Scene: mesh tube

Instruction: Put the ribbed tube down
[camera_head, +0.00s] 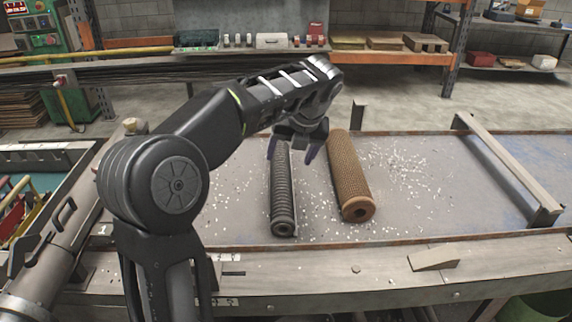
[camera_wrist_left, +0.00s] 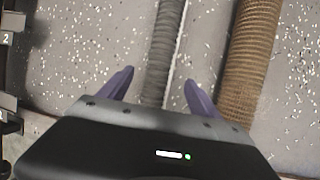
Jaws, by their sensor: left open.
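The ribbed tube (camera_head: 283,196) is dark grey and lies on the metal worktable (camera_head: 420,205), its near end towards me. In the left wrist view the ribbed tube (camera_wrist_left: 166,50) runs between and beyond the fingers. My left gripper (camera_head: 296,150) is over the tube's far part, its purple fingers spread on either side. The left wrist view shows the left gripper (camera_wrist_left: 160,88) open, with gaps between both fingers and the tube. A brown mesh tube (camera_head: 350,178) lies just right of the ribbed one; it also shows in the left wrist view (camera_wrist_left: 249,60). My right gripper is not in view.
Small white chips are scattered over the table around both tubes. A raised metal bar (camera_head: 505,165) stands at the table's right side. A small wedge (camera_head: 434,258) lies on the front edge. The table right of the brown tube is free of large objects.

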